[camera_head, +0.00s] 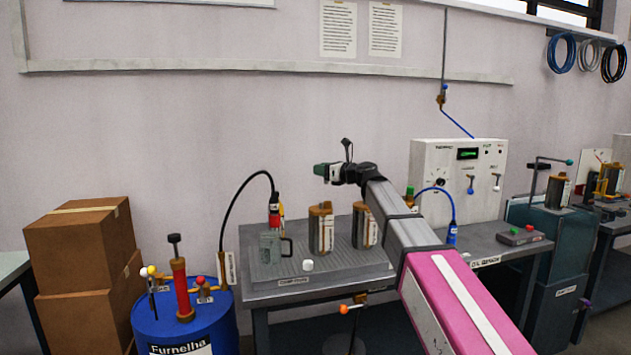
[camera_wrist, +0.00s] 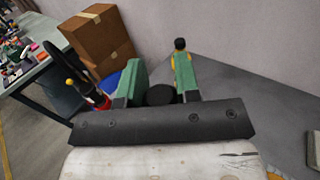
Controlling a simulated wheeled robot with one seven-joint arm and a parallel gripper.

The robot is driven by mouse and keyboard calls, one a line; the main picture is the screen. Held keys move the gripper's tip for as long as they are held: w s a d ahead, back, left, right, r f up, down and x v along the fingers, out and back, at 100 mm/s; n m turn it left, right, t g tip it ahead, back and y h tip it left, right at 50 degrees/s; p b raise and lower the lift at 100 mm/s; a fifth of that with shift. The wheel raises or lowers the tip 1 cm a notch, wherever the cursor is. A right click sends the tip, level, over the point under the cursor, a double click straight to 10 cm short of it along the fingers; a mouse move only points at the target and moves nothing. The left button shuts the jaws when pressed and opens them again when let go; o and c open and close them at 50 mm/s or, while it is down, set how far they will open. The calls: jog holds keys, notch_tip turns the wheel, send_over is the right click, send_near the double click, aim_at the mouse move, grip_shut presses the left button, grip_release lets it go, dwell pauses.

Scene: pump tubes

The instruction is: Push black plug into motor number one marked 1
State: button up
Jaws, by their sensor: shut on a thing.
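My gripper (camera_head: 322,171), with green fingers, is raised above the middle bench and points left. In the wrist view its fingers (camera_wrist: 158,72) stand apart around a dark round thing (camera_wrist: 160,95), which may be the black plug. That thing cannot be made out in the head view. Two brown-and-grey cylinders, a left one (camera_head: 320,230) and a right one (camera_head: 364,228), stand upright on a grey tray (camera_head: 330,270) below the gripper and may be the motors. No number 1 is readable. A red-and-black plug (camera_head: 274,208) on a black cable stands behind a grey block at left.
A blue barrel (camera_head: 187,325) with a red pump (camera_head: 181,288) stands left of the bench, beside cardboard boxes (camera_head: 82,250). A white control box (camera_head: 455,185) with a blue cable (camera_head: 453,205) stands right of my arm. A white knob (camera_head: 307,265) is on the tray. The air left of the gripper is clear.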

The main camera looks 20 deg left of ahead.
jog(key=shift+w+d+r, duration=0.1)
jog(key=shift+w+d, duration=0.1)
jog(key=shift+d, duration=0.05)
dwell(0.3)
jog(key=shift+f, duration=2.9)
jog(key=shift+f, duration=1.75)
jog(key=o, duration=1)
jog(key=shift+s, duration=0.1)
jog(key=v, duration=1)
jog(key=shift+s+d, duration=0.15)
jog(key=shift+d, duration=0.2)
